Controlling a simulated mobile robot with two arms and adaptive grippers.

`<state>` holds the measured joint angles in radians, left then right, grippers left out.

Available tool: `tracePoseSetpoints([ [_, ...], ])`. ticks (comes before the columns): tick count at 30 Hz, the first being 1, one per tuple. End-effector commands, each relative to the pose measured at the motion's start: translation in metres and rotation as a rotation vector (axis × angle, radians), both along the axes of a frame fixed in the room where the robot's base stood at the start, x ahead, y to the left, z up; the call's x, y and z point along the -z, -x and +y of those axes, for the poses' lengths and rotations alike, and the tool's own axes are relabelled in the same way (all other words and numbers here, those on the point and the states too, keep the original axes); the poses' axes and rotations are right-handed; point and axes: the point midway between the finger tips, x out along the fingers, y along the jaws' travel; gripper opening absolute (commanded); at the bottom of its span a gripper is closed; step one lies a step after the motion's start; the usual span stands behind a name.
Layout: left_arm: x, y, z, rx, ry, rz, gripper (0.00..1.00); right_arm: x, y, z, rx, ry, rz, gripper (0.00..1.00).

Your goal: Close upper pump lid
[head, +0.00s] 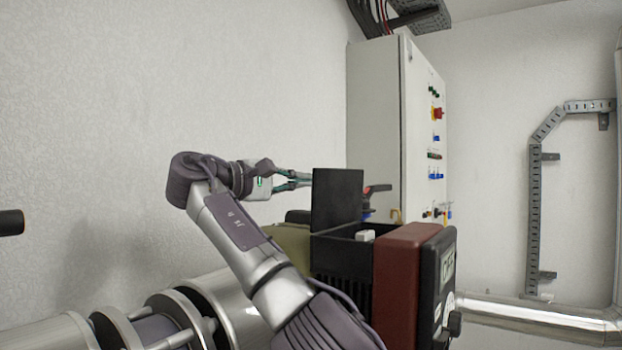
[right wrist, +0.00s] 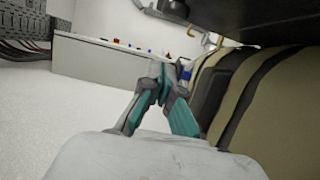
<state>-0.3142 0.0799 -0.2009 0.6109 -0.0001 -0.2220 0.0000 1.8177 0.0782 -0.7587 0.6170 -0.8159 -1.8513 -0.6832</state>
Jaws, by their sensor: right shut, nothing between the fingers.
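The upper pump lid (head: 337,200) is a flat black panel standing upright, open, on the pump's black box (head: 342,258). The box's top is uncovered, and a small white part (head: 366,236) shows at its opening. My right gripper (head: 306,179) is shut and empty, at the left of the lid near its upper part; whether it touches the lid I cannot tell. In the right wrist view its teal-and-grey fingers (right wrist: 164,78) meet at the tips beside the beige, dark-banded pump body (right wrist: 262,95). A dark surface above, probably the lid, fills the upper right. My left gripper is not in view.
A dark red block (head: 400,275) and a black control unit (head: 447,265) with a display adjoin the box on the right. A light grey cabinet (head: 375,110) stands behind. Silvery pipework (head: 540,318) runs at lower right. The wall side at left is open.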

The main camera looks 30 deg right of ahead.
Motion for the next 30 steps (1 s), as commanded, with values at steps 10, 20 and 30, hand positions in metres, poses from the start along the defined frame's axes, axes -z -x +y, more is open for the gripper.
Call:
tracePoseSetpoints([
  [10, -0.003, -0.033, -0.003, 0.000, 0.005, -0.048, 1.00, 0.000, 0.028, -0.006, -0.004, 0.002, -0.003, 0.00],
  [20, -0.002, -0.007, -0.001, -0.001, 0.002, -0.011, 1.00, 0.001, 0.033, -0.008, -0.005, 0.002, -0.002, 0.00],
  [30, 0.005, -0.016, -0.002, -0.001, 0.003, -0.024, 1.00, 0.002, 0.038, -0.012, -0.004, -0.004, -0.017, 0.00],
])
